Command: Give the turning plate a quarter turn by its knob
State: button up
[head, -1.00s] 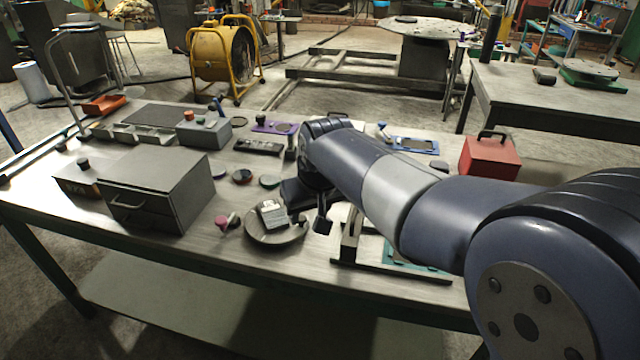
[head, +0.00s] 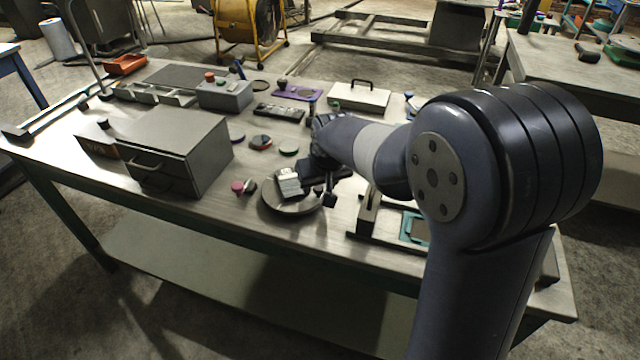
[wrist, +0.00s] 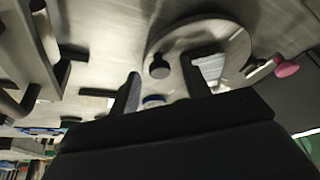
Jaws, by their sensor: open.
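The turning plate (head: 279,207) is a round grey disc on the bench, right of the grey drawer box. A pale block (head: 289,184) lies on it. In the wrist view the plate (wrist: 228,35) is at the top, with a dark round knob (wrist: 159,66) near its rim. My gripper (wrist: 160,74) is open and empty. Its two fingers show to either side of the knob in that view; I cannot tell how far they are from it. In the head view my gripper (head: 327,194) is at the plate's right edge, and the knob is hard to make out there.
A pink knob-like piece (head: 237,187) lies just left of the plate. The grey drawer box (head: 178,150) stands further left. A dark upright bracket (head: 366,212) and a teal-framed piece (head: 414,228) are to the right. Small discs (head: 260,142) lie behind.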

jog(key=shift+c, duration=0.5)
grip_shut()
